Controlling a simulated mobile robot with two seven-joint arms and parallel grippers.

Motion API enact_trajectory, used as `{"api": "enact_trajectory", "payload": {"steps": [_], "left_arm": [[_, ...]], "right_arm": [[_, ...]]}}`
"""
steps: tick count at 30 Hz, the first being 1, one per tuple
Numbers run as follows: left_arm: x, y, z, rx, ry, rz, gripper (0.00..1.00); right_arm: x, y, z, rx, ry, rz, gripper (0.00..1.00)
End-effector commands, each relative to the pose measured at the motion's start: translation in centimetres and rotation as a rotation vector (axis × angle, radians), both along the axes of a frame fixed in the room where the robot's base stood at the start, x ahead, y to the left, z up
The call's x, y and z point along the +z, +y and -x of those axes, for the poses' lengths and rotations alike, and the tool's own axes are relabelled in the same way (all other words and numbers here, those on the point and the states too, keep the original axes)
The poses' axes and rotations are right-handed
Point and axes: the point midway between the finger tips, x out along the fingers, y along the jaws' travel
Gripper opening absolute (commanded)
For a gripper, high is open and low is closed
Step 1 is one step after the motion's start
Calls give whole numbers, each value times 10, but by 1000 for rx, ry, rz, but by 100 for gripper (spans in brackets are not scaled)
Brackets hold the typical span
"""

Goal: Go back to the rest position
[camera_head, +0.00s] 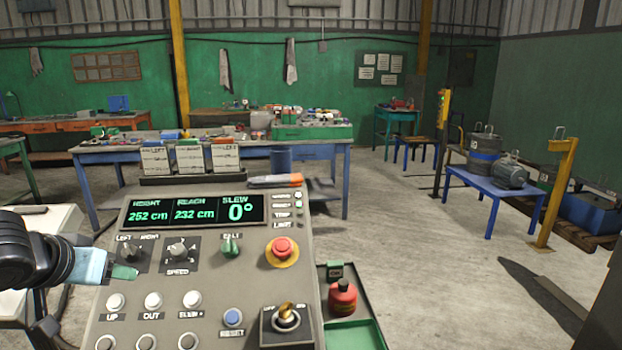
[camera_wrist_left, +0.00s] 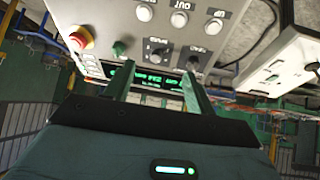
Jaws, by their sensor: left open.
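My left gripper (camera_head: 122,272) comes in from the left over the left side of the grey control panel (camera_head: 255,235), near the left knob (camera_head: 130,250). In the left wrist view its two fingers (camera_wrist_left: 158,85) are apart, with nothing between them but the panel's display behind. The display (camera_head: 195,209) reads height 252 cm, reach 232 cm and slew 0°. I cannot tell whether the fingers touch the panel. My right gripper is not in view.
The panel carries a red stop button (camera_head: 281,250), a speed knob (camera_head: 181,250), a green switch (camera_head: 230,246) and white push buttons (camera_head: 153,300). A red canister (camera_head: 342,297) stands right of the panel. A blue bench (camera_head: 335,160) stands behind. Open floor (camera_head: 410,230) lies to the right.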

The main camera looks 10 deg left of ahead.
Motion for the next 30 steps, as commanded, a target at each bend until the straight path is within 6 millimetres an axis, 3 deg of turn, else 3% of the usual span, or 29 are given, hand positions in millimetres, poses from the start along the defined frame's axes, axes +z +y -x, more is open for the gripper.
{"api": "enact_trajectory", "payload": {"steps": [1, 6, 11, 15, 22, 30], "left_arm": [[-32, -4, 4, -23, 40, 4, 55], [-119, -21, 24, -98, 142, -22, 55], [-192, -44, 57, -162, 233, -39, 55], [-245, -70, 94, -211, 314, -45, 55], [-309, -119, 165, -275, 444, -45, 55], [-340, -163, 230, -316, 566, -41, 55]], "right_arm": [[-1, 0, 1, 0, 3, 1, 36], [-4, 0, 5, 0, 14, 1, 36], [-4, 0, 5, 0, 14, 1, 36], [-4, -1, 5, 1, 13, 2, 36], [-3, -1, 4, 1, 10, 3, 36], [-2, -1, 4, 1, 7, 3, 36]]}}
